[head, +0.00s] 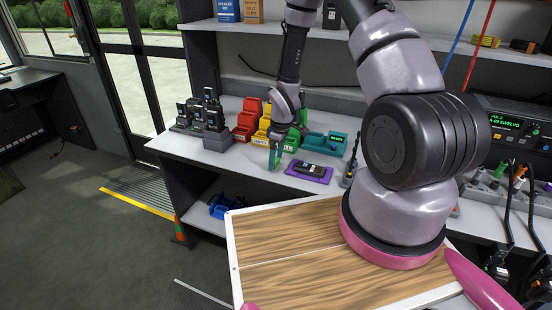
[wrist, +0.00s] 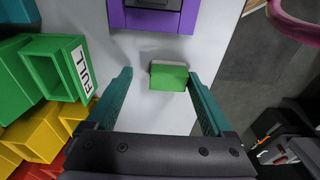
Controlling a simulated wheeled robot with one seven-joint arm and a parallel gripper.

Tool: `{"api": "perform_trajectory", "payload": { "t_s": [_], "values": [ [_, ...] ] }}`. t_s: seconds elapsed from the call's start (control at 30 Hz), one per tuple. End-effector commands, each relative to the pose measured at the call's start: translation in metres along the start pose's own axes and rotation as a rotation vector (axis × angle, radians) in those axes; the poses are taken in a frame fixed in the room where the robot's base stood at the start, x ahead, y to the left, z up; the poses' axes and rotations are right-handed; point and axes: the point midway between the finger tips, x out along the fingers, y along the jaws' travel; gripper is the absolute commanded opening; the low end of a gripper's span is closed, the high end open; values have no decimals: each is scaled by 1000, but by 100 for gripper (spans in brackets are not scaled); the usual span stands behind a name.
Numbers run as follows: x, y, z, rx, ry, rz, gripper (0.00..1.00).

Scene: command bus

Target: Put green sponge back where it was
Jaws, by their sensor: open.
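The green sponge (wrist: 168,77) is a small block on the white counter. In the wrist view it shows between and just beyond my fingertips, closer to the right finger. My gripper (wrist: 161,76) has teal fingers spread wide, with nothing held between them. In the head view my gripper (head: 283,152) is low over the counter, in front of the bins and left of the purple mat. I cannot make out the sponge in the head view; the gripper seems to cover it. Whether the fingertips are level with the sponge is hard to tell.
A purple mat (head: 289,169) with a dark handheld device (head: 309,170) lies beside the gripper. Red (head: 251,108), yellow and green bins, the green one labelled FULL (wrist: 54,68), stand close by, with a teal bin (head: 335,145). Radios (head: 213,117) stand left. The counter edge drops to the floor.

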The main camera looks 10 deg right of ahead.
Motion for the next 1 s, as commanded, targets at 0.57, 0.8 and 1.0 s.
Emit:
{"api": "perform_trajectory", "payload": {
  "t_s": [0.57, 0.8, 1.0],
  "values": [
    [-100, 1, -1, 0, 3, 3, 86],
    [-121, 0, 0, 0, 0, 0, 86],
    [-133, 2, 0, 18, 4, 12, 86]
  ]
}}
